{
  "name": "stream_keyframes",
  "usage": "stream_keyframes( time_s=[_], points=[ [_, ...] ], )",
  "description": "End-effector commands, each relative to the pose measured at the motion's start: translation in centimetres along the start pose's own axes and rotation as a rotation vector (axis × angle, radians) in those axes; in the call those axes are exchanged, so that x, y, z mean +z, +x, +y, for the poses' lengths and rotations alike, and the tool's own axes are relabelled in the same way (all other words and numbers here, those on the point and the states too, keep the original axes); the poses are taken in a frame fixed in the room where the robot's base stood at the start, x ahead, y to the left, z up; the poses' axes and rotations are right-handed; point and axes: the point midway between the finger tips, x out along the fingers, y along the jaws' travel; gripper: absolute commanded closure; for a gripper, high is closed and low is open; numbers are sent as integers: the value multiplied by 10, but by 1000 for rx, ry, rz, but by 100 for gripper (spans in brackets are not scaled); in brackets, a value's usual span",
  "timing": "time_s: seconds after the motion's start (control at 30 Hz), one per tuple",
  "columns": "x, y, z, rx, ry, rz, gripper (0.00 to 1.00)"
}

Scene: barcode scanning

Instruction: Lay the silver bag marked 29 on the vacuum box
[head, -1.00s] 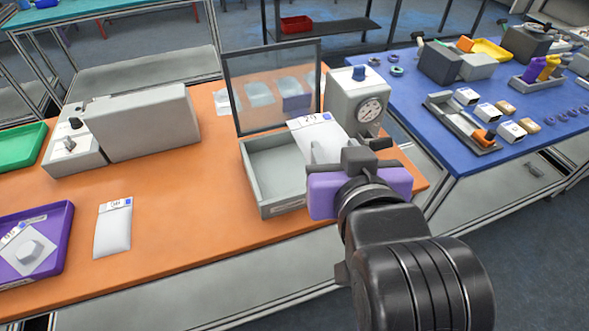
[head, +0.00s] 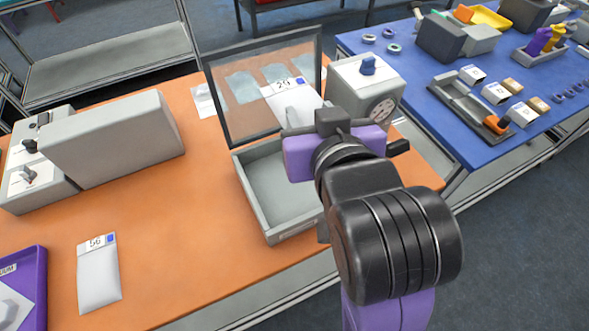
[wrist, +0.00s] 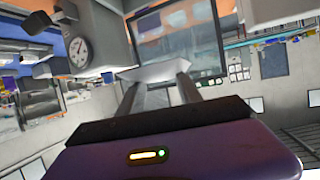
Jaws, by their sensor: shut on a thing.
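The silver bag marked 29 (head: 284,92) has a white label with a blue square. My gripper (wrist: 161,92) is shut on it and holds it up in front of the vacuum box's raised clear lid. Its pale edge shows between the fingertips in the wrist view (wrist: 156,73). In the head view my purple-and-black wrist hides the fingers and the bag's lower part. The vacuum box (head: 284,234) is a grey open tray on the orange table, and its visible floor is bare. The bag is above the tray's back right part, apart from its floor.
The dark-framed lid (head: 218,105) stands upright behind the tray. A grey gauge unit (head: 352,88) with a blue knob is close on the right. A bag marked 56 (head: 99,277) lies left of the tray, near a purple tray (head: 40,262). More bags show behind the lid.

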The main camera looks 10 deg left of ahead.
Motion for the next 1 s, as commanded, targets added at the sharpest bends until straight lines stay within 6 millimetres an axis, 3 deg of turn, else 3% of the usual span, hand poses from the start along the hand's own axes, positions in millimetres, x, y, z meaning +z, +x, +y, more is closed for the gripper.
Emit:
stream_keyframes(
  time_s=[0.53, 1.0],
  points=[
    [118, 47, 0, -1, -3, -7, 100],
    [167, 68, 0, -1, -2, -5, 100]
  ],
)
